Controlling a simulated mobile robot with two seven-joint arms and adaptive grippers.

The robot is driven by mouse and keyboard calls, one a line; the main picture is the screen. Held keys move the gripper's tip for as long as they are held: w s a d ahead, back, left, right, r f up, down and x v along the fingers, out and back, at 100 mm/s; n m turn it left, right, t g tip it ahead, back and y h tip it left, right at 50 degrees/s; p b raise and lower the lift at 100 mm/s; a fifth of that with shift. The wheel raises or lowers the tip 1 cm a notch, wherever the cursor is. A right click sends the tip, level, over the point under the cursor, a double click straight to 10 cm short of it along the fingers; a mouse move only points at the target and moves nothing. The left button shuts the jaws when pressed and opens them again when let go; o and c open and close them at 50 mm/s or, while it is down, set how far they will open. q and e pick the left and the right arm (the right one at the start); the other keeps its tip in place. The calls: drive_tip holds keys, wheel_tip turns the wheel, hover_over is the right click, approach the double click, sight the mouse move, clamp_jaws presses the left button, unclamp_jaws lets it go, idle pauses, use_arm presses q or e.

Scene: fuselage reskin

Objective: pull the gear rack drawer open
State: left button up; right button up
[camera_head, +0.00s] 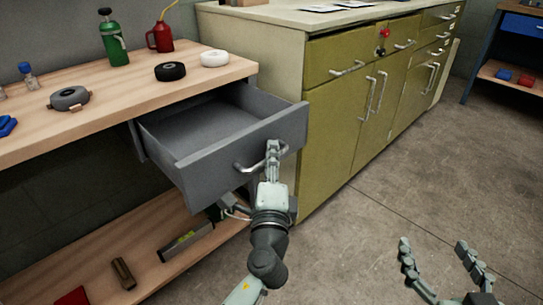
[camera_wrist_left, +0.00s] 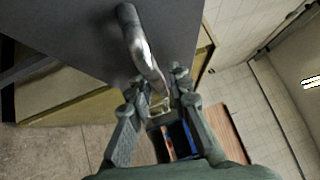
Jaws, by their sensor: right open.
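The grey drawer (camera_head: 185,160) under the wooden workbench stands pulled out, and its tray looks empty. Its front carries a curved metal handle (camera_head: 243,167), which also shows in the left wrist view (camera_wrist_left: 140,45). My left gripper (camera_head: 272,150) is at the right part of this handle. In the left wrist view its fingers (camera_wrist_left: 155,88) lie on both sides of the handle bar, closed around it. My right gripper (camera_head: 433,244) is open and empty over the floor at the lower right, away from the drawer.
The wooden benchtop (camera_head: 120,85) holds a green bottle (camera_head: 114,42), a red can (camera_head: 160,38) and ring-shaped parts. A lower shelf (camera_head: 150,245) holds a level (camera_head: 186,240). An olive cabinet (camera_head: 330,115) stands close right of the drawer. The floor (camera_head: 400,190) in front is clear.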

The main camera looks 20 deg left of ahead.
use_arm(q)
drive_tip(key=v, duration=1.2)
drive_tip(key=shift+f, duration=0.1)
